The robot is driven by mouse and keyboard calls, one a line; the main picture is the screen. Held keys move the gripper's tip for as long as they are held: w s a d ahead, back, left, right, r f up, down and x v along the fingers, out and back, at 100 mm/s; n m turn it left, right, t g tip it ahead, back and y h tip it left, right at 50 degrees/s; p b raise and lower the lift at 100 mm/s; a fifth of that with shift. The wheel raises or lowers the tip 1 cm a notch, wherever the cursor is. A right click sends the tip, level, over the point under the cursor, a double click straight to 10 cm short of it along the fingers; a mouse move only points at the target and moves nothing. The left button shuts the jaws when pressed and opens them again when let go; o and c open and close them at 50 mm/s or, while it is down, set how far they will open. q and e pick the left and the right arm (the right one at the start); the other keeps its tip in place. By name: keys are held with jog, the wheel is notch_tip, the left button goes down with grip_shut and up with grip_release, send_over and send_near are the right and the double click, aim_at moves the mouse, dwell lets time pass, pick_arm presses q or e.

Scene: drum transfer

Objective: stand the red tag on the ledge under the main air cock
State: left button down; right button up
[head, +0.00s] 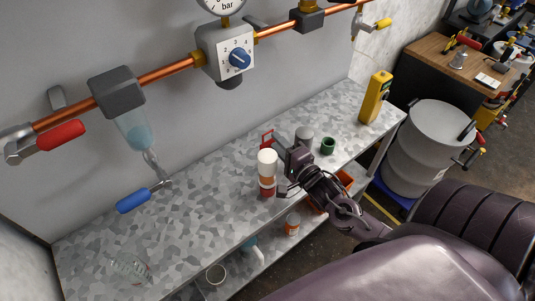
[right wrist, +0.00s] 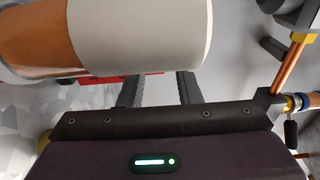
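The red tag (head: 266,139) looks like a small red frame on the speckled bench, behind a white-capped bottle. In the right wrist view a red strip (right wrist: 152,76), probably the tag, shows under the bottle's edge, near my fingertips; most of it is hidden. My right gripper (head: 284,148) is low over the bench beside the bottle. Its two fingers (right wrist: 160,80) stand apart, with no object visibly clamped between them. A cock with a red handle (head: 61,135) sits at the pipe's left end; I cannot tell which surface is its ledge. My left gripper is not in view.
The brown-and-white bottle (head: 267,172) stands close to my right gripper. A grey cylinder (head: 304,134), a green ring (head: 327,146) and a yellow meter (head: 376,97) stand farther right. A blue-handled drain (head: 133,200) hangs over the bench. The bench's left part is mostly clear.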

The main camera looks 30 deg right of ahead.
aim_at(268, 133)
jog(key=shift+w+r, duration=0.1)
jog(key=shift+w, duration=1.4)
grip_shut()
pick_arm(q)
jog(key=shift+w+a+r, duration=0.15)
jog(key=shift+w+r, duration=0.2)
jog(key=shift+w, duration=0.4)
